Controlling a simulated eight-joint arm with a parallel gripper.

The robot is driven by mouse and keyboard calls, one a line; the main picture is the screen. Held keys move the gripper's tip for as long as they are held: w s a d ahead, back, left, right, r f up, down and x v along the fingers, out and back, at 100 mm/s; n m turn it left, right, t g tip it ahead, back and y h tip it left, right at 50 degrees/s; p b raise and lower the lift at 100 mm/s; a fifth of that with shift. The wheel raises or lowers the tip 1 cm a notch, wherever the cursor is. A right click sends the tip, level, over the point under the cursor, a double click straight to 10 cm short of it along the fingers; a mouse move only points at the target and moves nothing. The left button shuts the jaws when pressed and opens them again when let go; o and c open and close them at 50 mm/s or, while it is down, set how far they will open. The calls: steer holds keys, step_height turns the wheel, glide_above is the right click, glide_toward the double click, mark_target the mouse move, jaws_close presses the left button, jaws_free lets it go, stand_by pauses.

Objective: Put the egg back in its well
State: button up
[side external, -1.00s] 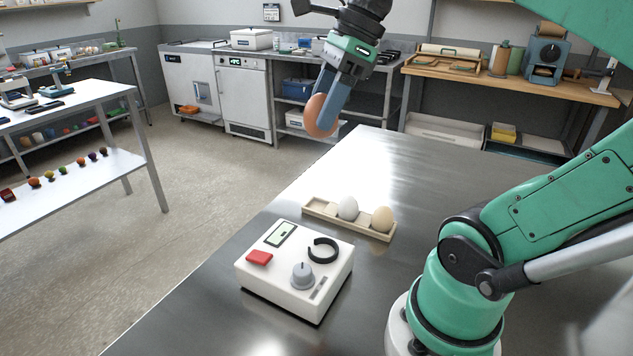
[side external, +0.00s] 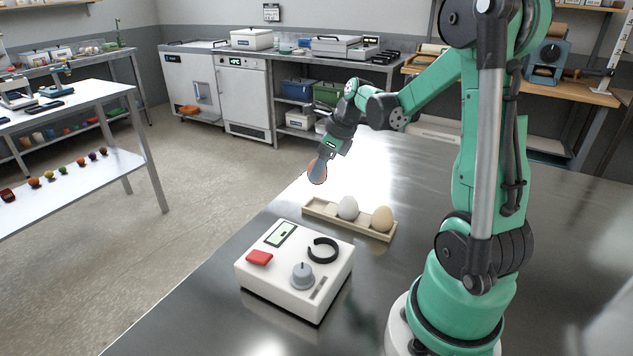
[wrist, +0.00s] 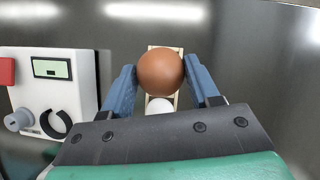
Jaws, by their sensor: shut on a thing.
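My gripper (side external: 321,166) is shut on a brown egg (side external: 317,174) and holds it in the air beyond the far left end of the egg tray. In the wrist view the brown egg (wrist: 161,73) sits between the two blue fingers and hides part of the tray (wrist: 152,48). The wooden egg tray (side external: 318,210) lies on the metal table. A white egg (side external: 348,208) stands in its middle and a beige egg (side external: 382,219) at its right end. The left end of the tray holds no egg. The white egg (wrist: 160,105) shows partly below the brown one in the wrist view.
A white box (side external: 294,270) with a red button, a small screen, a grey knob and a black ring stands in front of the tray. The metal table (side external: 430,160) is clear behind the tray. Its left edge runs close to the tray and box.

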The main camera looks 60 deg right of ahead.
mark_target(324, 182)
steer(key=shift+f, duration=2.35)
steer(key=shift+f, duration=0.8)
stand_by(0.3)
steer(key=o, duration=1)
steer(key=shift+r, duration=0.1)
steer(key=shift+r, duration=3.9)
